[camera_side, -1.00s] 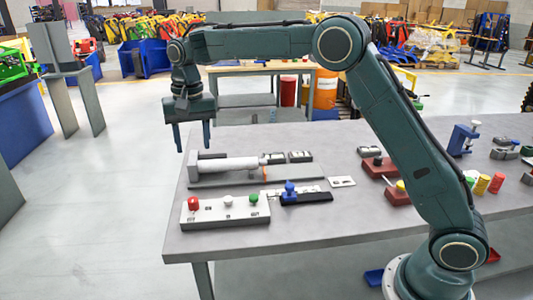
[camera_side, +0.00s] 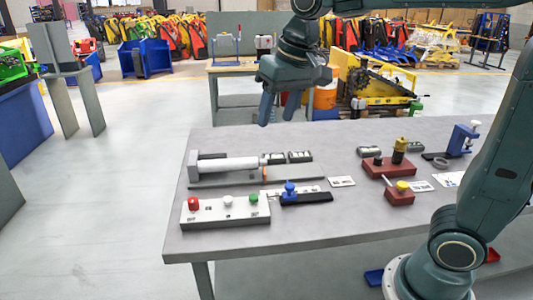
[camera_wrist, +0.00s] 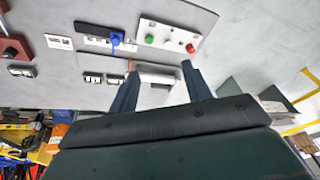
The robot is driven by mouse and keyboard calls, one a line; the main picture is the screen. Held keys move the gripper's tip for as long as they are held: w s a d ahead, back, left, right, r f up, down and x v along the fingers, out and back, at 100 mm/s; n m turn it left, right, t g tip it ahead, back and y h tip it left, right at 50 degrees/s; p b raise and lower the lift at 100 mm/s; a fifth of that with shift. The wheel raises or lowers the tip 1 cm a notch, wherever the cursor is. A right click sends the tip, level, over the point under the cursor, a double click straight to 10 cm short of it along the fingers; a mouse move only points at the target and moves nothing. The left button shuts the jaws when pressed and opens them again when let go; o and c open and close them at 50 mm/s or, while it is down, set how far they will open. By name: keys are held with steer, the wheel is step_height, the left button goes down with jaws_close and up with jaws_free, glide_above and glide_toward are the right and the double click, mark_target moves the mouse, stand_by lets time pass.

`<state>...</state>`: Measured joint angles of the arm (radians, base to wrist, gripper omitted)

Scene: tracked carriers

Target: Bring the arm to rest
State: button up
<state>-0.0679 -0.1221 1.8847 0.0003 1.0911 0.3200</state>
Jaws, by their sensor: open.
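My gripper (camera_side: 267,108) hangs in the air above the back edge of the grey table in the side view, fingers pointing down and slightly tilted. Its two fingers are apart with nothing between them. In the wrist view my gripper (camera_wrist: 159,82) also shows open and empty, with the table beyond it. The fingers touch nothing. My arm is raised and bent, and its upper part runs out of the top of the side view.
The grey table (camera_side: 330,215) holds a white button box (camera_side: 226,210), a white cylinder on a fixture (camera_side: 228,164), a blue clamp (camera_side: 289,188), red blocks (camera_side: 388,168) and a blue vise (camera_side: 463,138). A wooden bench (camera_side: 232,68) stands behind. The air around the gripper is clear.

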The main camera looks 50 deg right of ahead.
steer(key=s+d+f+n+t, duration=0.1)
steer(key=s+f, duration=0.2)
steer(key=s, duration=0.5)
steer(key=s+d+f+n+t, duration=0.1)
steer(key=s+f+n, duration=0.1)
steer(key=s, duration=0.7)
steer(key=shift+s+d+f, duration=0.2)
steer(key=shift+s+f, duration=0.05)
steer(key=shift+f, duration=0.25)
